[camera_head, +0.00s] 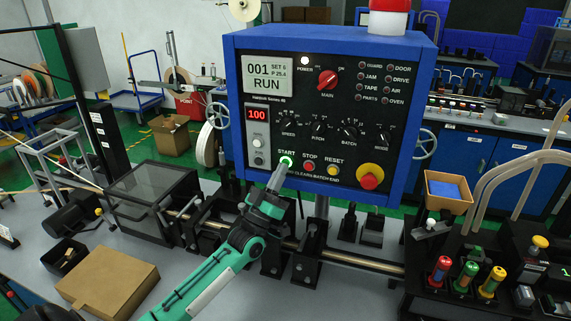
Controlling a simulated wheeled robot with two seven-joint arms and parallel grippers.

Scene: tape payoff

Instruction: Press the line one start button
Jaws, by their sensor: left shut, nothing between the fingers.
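The blue control box (412,115) stands in the middle with a black front panel. Its green start button (287,161) is lit at the panel's lower left, under the label START. My left gripper (281,169) is shut and empty, with its tip at the start button's lower edge. It looks to be touching or very close; I cannot tell which. The display (268,77) reads 001 and RUN. A red stop button (309,167) and a yellow reset button (333,170) sit to the right of start. My right gripper is not in view.
A red emergency knob (370,177) on a yellow base is at the panel's lower right. A steel rail with black brackets runs below the box. A cardboard box (108,278) lies at the front left. Several colored-top handles (465,277) stand at the right.

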